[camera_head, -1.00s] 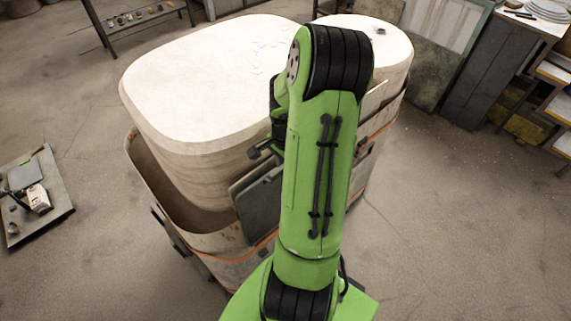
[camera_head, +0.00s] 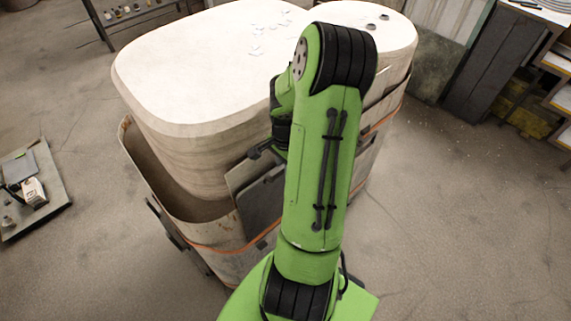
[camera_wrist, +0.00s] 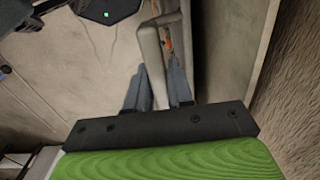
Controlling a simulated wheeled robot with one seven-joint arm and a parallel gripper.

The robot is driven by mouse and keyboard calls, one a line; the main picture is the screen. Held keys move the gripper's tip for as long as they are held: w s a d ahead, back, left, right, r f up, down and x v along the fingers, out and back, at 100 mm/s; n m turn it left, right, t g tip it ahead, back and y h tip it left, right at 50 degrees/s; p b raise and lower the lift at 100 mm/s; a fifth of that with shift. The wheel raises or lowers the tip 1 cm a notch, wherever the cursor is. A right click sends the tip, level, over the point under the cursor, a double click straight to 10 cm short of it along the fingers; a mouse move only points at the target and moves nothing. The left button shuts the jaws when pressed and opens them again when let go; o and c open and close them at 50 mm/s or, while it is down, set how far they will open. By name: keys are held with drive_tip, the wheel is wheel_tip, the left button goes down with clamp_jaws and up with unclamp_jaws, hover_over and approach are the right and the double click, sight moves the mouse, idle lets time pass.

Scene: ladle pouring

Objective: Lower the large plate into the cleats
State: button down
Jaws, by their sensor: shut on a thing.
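In the head view a grey plate (camera_head: 262,199) stands upright along the near side of a banded casing (camera_head: 185,212), partly behind my green arm. My gripper is largely hidden behind the arm there. In the wrist view the two grey-blue fingertips (camera_wrist: 161,88) are shut around a pale bar handle (camera_wrist: 150,52). A broad grey-beige panel (camera_wrist: 68,62) lies behind the handle; I cannot tell for sure that it is the large plate. I cannot make out the cleats or whether the plate touches them.
A big pale rounded block (camera_head: 200,75) sits inside the casing, with a narrow gap at its left. A second, smaller pale block (camera_head: 375,28) stands behind. A floor board with small items (camera_head: 33,190) lies at left. A dark cabinet (camera_head: 490,65) is at right. Floor at right is clear.

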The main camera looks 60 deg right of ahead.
wheel_tip(320, 180, down, 7)
drive_tip(key=b, duration=0.5)
idle(0.3)
drive_tip(key=shift+f+b, duration=0.3)
drive_tip(key=shift+b, duration=0.25)
idle(0.3)
drive_tip(key=c, duration=0.9)
unclamp_jaws()
drive_tip(key=shift+s+a, duration=0.1)
wheel_tip(320, 180, up, 16)
drive_tip(key=p, duration=0.2)
drive_tip(key=shift+f+p, duration=0.1)
drive_tip(key=shift+p, duration=0.25)
